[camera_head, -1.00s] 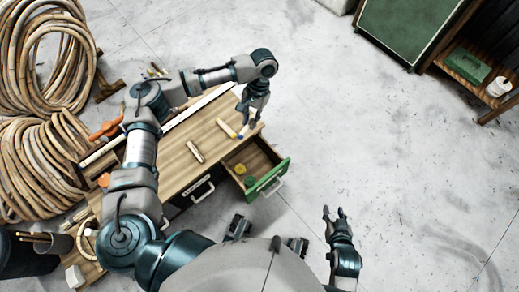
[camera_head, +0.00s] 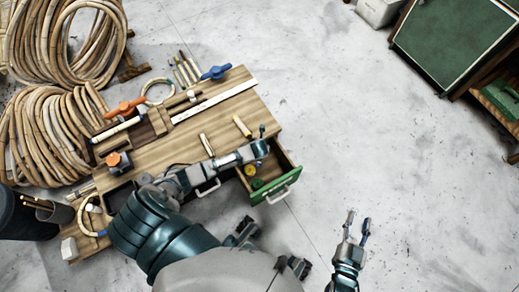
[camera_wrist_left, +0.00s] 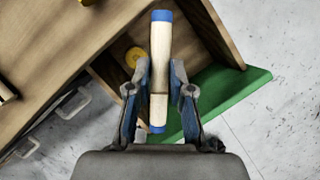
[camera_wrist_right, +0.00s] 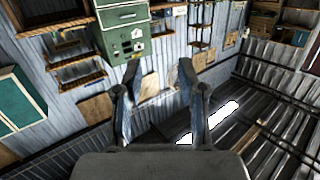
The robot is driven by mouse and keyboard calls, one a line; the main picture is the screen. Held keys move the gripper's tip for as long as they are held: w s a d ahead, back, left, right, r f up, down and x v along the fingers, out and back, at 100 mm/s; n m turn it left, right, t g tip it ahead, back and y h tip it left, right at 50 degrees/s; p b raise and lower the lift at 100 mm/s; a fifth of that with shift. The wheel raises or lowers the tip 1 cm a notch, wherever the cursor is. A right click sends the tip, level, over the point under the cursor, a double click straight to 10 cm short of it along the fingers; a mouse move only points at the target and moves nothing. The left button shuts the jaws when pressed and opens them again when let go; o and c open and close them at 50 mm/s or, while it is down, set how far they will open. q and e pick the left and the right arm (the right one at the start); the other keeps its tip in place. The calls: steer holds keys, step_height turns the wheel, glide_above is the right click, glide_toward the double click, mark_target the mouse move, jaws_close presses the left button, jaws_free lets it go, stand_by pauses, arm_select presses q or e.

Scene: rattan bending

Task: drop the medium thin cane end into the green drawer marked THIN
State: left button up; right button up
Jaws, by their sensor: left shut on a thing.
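The medium thin cane end (camera_wrist_left: 160,45), pale with blue ends, is upright in the left wrist view between the fingers of my left gripper (camera_wrist_left: 158,95), which is shut on it. The open green-fronted drawer (camera_wrist_left: 230,103) lies beneath it. In the head view my left gripper (camera_head: 262,143) is over the rear part of the drawer, whose green front (camera_head: 276,187) faces the robot; the held piece is barely visible there. No marking on the drawer is legible. My right gripper (camera_head: 357,228) is open and empty over the floor, and its spread fingers show in the right wrist view (camera_wrist_right: 160,90).
Two pale cane pieces, one nearer the drawer (camera_head: 242,126) and one farther left (camera_head: 207,145), lie on the wooden bench (camera_head: 175,155). Floor right of the bench is clear.

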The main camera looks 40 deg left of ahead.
arm_select(q)
step_height(320, 180, down, 7)
steer(key=a+b, duration=0.1)
steer(key=b, duration=0.4)
steer(key=shift+s+m, duration=0.4)
arm_select(e)
steer(key=s+r+m+t+y, duration=0.1)
steer(key=s+r+t, duration=0.3)
steer(key=r+t, duration=0.6)
steer(key=shift+s+r+m+t, duration=0.3)
steer(key=shift+s+r, duration=0.05)
steer(key=shift+r, duration=0.15)
arm_select(q)
steer(key=o, duration=0.9)
arm_select(e)
steer(key=shift+w, duration=0.1)
arm_select(q)
steer(key=shift+o, duration=0.2)
steer(key=shift+r, duration=0.1)
steer(key=v, duration=1.1)
steer(key=shift+s+r, duration=0.25)
steer(key=shift+r, duration=0.05)
